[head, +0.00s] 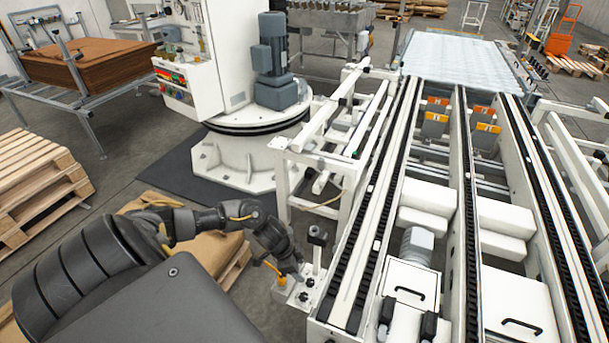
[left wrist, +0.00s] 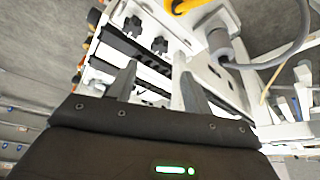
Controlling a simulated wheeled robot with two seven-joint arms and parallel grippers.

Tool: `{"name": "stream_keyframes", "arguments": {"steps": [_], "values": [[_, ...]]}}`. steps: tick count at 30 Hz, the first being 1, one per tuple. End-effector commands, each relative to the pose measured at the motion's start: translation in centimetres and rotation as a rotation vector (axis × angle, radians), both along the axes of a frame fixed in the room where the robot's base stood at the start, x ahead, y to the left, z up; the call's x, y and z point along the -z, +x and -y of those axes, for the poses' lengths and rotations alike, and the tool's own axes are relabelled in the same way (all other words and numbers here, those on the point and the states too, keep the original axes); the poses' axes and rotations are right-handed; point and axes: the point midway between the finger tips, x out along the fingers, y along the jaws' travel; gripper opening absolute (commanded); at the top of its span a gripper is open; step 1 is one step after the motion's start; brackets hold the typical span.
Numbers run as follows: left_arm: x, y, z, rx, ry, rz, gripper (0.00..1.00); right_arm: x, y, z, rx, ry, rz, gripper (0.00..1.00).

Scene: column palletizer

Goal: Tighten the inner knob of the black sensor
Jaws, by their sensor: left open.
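A small black sensor (head: 317,236) sits on a short post at the near left corner of the conveyor frame. Below it is a white bracket (head: 286,292) with small dark knobs (head: 303,297). In the left wrist view, two black knobs (left wrist: 159,45) and (left wrist: 133,22) stand on the white frame beyond the fingers; I cannot tell which is the inner one. My left gripper (head: 297,277) is just above the bracket, left of the post. In the wrist view its two fingers (left wrist: 160,88) are apart with nothing between them. My right gripper is not in view.
The conveyor (head: 359,240) with black chains runs away on the right. A white machine base (head: 235,160) stands behind, a wooden pallet (head: 35,190) at left. Dark floor lies between.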

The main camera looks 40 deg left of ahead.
Motion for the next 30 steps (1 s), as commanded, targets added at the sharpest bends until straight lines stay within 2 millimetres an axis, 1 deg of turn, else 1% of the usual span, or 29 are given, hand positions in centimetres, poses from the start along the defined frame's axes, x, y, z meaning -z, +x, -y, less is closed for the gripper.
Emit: {"name": "stream_keyframes", "arguments": {"steps": [1,3,7,25,26,28,29,30], "values": [[-0.7,-0.2,-0.2,0.001,0.001,0.001,0.5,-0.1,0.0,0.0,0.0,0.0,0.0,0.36],[-1.4,-0.4,-0.4,0.001,0.0,0.0,0.5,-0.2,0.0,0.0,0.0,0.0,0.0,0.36],[-2.1,-0.7,-0.6,0.001,0.001,0.0,0.5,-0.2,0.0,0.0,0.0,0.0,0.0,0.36],[-2.2,-0.7,-0.5,0.0,-0.001,0.0,0.5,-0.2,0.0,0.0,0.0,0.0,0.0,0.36],[-2.1,-0.7,-0.3,0.002,-0.002,0.003,0.5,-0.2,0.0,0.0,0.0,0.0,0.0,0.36],[-1.9,-0.7,1.0,0.012,-0.008,0.024,0.5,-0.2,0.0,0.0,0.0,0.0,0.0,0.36],[-1.8,-0.7,1.9,0.017,-0.011,0.042,0.5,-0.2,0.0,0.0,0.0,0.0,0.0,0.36],[-1.7,-0.8,3.7,0.024,-0.016,0.073,0.5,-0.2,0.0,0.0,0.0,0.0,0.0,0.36]]}}
